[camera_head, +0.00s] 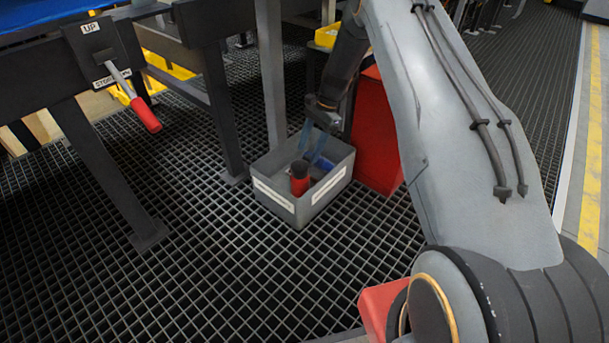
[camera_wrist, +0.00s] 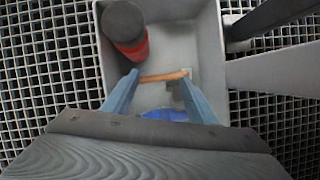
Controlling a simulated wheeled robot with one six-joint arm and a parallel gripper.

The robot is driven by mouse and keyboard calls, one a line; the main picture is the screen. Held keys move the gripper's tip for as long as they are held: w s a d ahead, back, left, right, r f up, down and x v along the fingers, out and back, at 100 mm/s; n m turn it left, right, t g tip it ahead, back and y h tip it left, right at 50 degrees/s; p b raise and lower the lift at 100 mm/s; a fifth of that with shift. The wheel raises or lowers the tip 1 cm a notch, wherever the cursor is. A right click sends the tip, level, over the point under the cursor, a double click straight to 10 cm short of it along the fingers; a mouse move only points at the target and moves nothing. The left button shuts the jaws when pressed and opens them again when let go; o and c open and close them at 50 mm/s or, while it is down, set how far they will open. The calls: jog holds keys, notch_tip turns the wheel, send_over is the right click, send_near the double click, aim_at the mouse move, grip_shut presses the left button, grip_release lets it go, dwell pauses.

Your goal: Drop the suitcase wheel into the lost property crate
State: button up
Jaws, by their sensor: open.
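The grey lost property crate (camera_head: 301,214) stands on the grating floor, with white labels on its sides. My gripper (camera_head: 312,146) is over it, pointing down, with its two blue fingers apart. In the wrist view the fingers (camera_wrist: 158,80) reach down over the crate's inside (camera_wrist: 185,45), and I see nothing held between them. A small grey piece (camera_wrist: 177,89) lies low in the crate by the right fingertip; it may be the suitcase wheel, but I cannot tell for sure. No other wheel shows.
In the crate are a red cylinder with a dark top (camera_head: 299,178), an orange stick (camera_wrist: 164,77) and a blue item (camera_wrist: 166,115). Open grating lies in front.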

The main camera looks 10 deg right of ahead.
jog(key=p+v, duration=0.3)
jog(key=v, duration=0.5)
jog(key=shift+f, duration=0.1)
